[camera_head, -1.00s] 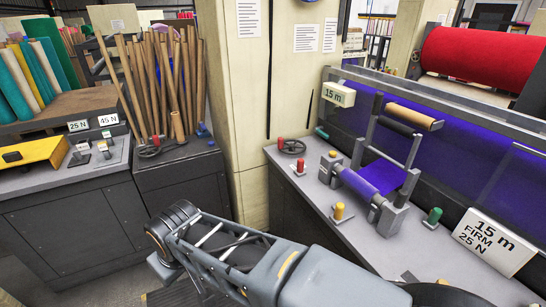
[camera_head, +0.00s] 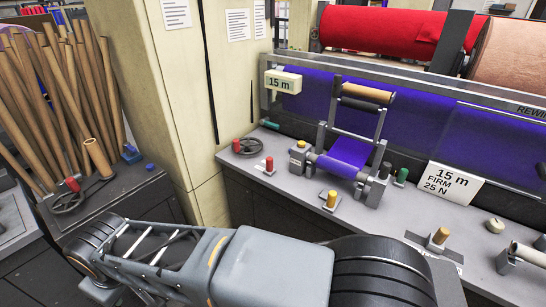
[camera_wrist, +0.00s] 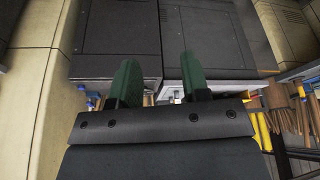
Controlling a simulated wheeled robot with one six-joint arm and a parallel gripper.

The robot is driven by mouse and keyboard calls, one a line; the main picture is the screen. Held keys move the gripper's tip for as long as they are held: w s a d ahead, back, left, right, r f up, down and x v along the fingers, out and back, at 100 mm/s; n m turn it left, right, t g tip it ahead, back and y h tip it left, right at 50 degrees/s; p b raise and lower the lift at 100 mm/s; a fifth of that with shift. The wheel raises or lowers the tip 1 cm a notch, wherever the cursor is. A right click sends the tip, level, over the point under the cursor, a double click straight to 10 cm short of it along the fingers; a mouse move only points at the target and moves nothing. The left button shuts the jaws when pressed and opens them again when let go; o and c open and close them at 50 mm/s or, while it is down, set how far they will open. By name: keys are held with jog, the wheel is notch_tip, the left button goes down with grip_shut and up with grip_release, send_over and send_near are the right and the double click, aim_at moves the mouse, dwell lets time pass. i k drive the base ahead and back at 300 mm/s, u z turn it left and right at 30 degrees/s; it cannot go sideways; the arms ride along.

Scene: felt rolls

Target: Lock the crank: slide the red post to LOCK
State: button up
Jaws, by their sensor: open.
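A short red post (camera_head: 269,164) stands upright on a small pale base on the grey bench, in the middle of the head view. Just behind it to the left is a black handwheel crank (camera_head: 249,147) with a red knob (camera_head: 236,145). I cannot read any LOCK marking near the post. My gripper (camera_wrist: 159,85) shows in the wrist view with two green fingers, open and empty, over dark cabinets and far from the post. The head view shows my arm but not my gripper.
A cream pillar (camera_head: 160,100) stands left of the bench.

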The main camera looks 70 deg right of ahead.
aim_at(268, 171)
jog(key=z, duration=0.8)
jog(key=i, duration=0.8)
jog(key=z, duration=0.85)
